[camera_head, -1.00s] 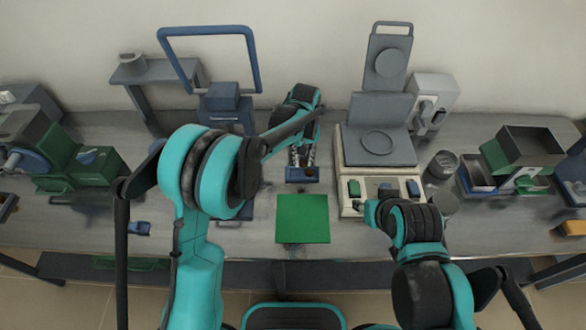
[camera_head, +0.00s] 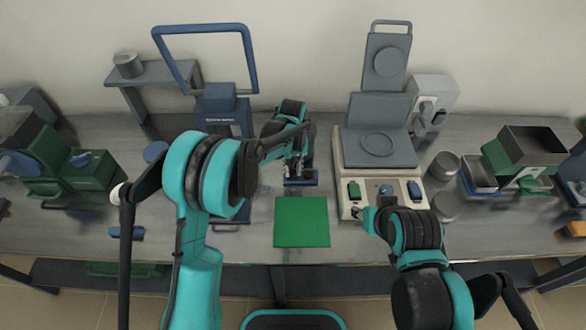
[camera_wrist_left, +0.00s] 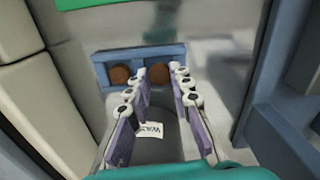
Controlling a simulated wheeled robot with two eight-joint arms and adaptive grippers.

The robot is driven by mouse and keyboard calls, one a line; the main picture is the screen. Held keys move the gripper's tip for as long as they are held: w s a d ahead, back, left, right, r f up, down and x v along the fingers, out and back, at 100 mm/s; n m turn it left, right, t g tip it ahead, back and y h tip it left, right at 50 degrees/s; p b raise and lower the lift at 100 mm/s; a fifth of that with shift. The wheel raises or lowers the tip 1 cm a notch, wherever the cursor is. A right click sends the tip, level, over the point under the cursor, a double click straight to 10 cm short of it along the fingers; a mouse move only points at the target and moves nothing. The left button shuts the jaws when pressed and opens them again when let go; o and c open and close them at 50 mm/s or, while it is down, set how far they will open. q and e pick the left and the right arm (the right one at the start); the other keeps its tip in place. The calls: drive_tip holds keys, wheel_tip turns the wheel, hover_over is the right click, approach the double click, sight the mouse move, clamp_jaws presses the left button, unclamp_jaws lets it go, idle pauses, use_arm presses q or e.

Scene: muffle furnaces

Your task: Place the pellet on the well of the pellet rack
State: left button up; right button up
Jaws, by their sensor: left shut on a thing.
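The pellet rack (camera_head: 310,181) is a small blue block on the table behind the green mat; it also shows in the left wrist view (camera_wrist_left: 103,56). Two brown round shapes show at it there: one on the left (camera_wrist_left: 120,74), clear of the fingers, and the pellet (camera_wrist_left: 159,73) on the right, between my left fingertips. My left gripper (camera_head: 295,172) is over the rack and shut on this pellet. Whether the pellet touches the well is hard to tell.
The green mat (camera_head: 301,222) lies in front of the rack. A beige device with several buttons (camera_head: 350,207) stands close to the right. A blue press-like machine (camera_head: 222,112) stands behind left. Metal cups (camera_head: 446,165) and a bin are farther right.

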sight(292, 172)
use_arm(q)
drive_tip(key=shift+f+b, duration=0.3)
drive_tip(key=shift+f, duration=0.15)
drive_tip(key=o, duration=0.7)
drive_tip(key=shift+o, duration=0.2)
drive_tip(key=shift+r, duration=0.1)
drive_tip(key=shift+r+p, duration=0.2)
drive_tip(key=shift+p, duration=0.1)
wheel_tip(292, 172, up, 13)
drive_tip(key=p, duration=0.4)
